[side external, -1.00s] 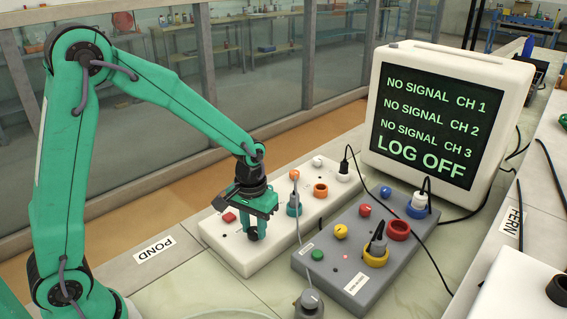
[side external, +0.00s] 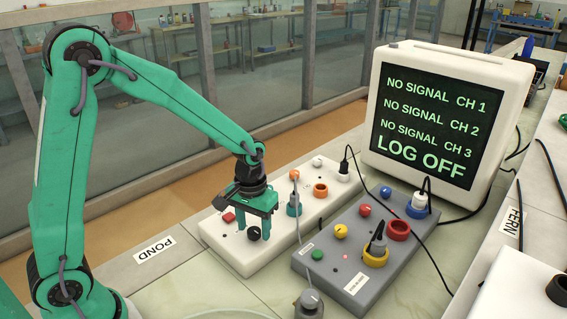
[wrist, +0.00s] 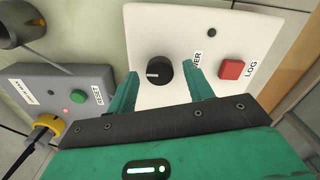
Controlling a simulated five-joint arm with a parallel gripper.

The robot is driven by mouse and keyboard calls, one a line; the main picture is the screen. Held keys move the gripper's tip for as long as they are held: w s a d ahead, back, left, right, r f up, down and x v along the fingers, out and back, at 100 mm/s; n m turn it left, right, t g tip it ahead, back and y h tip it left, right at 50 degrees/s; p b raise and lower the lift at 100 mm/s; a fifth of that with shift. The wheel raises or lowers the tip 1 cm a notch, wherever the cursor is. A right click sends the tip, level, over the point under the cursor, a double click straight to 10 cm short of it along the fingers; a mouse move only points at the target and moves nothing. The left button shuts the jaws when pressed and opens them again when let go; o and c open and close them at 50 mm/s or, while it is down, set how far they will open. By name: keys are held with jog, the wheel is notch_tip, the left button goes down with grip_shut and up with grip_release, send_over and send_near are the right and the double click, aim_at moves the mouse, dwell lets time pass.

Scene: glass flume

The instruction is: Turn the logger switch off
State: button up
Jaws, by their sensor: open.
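The white panel (side external: 222,240) carries a round black knob (wrist: 159,72) with a pale mark on its left side. Beside it a label reading "WER", partly hidden by a finger, shows in the wrist view. A red button (wrist: 231,69) sits to its right, by a "LOG" label (wrist: 252,68). My gripper (side external: 254,226) is open, its green fingers on either side of the knob in the picture; contact cannot be told. The knob also shows below the gripper in the side view (side external: 254,235). The monitor (side external: 435,120) reads "LOG OFF" and "NO SIGNAL" for CH 1, 2 and 3.
A grey box (side external: 330,262) with coloured sockets, plugs and a green button (wrist: 78,97) labelled "RESET" stands beside the white panel. Dark cables run over the bench to its right. A grey plug (side external: 309,303) on a pale cable lies in front.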

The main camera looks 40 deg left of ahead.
aim_at(252, 231)
notch_tip(252, 231, up, 8)
jog(key=shift+f, duration=0.25)
jog(key=shift+r, duration=0.1)
dwell(0.4)
jog(key=s+a+r+m+t, duration=0.1)
jog(key=s+r+t, duration=0.1)
jog(key=s+r, duration=0.3)
jog(key=s+a+r+m+t, duration=0.1)
jog(key=s+r, duration=0.4)
jog(key=s, duration=0.5)
jog(key=shift+s+a+m+t, duration=0.3)
jog(key=shift+m+t, duration=0.3)
jog(key=shift+t, duration=0.7)
jog(key=shift+c, duration=0.2)
